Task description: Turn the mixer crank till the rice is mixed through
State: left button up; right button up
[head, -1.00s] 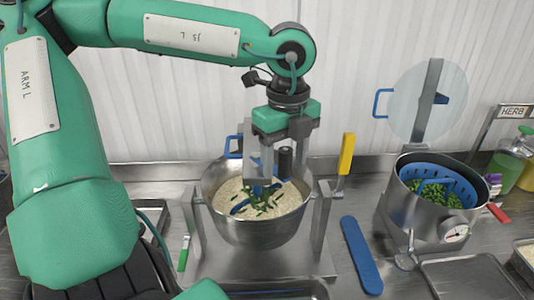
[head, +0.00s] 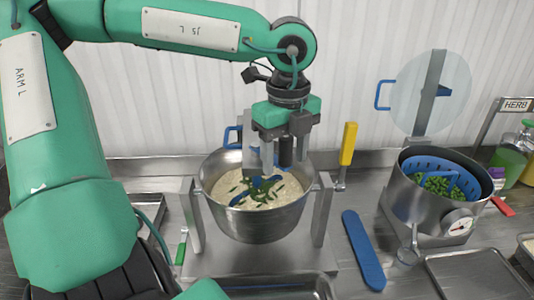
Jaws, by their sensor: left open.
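The metal mixer bowl (head: 258,226) stands in a steel frame and holds pale rice (head: 229,183). Dark green herb strips lie on the rice, bunched mostly around the middle, with plain rice around them. A blue paddle (head: 264,184) shows in the rice. A dark upright crank knob (head: 286,151) stands above the bowl's back half. My left gripper (head: 284,158) points down over the bowl, open, with one finger on each side of the knob. Whether the fingers touch it I cannot tell. My right gripper is not in view.
A yellow-handled tool (head: 348,144) stands right of the bowl, and a blue flat paddle (head: 362,250) lies on the counter. A steel pot (head: 432,208) with a blue basket of green pieces stands further right. A tray (head: 474,276) lies in front of it.

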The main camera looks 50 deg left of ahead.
pick_arm(q)
jog(key=shift+r, duration=0.15)
jog(key=shift+r, duration=0.35)
jog(key=c, duration=1)
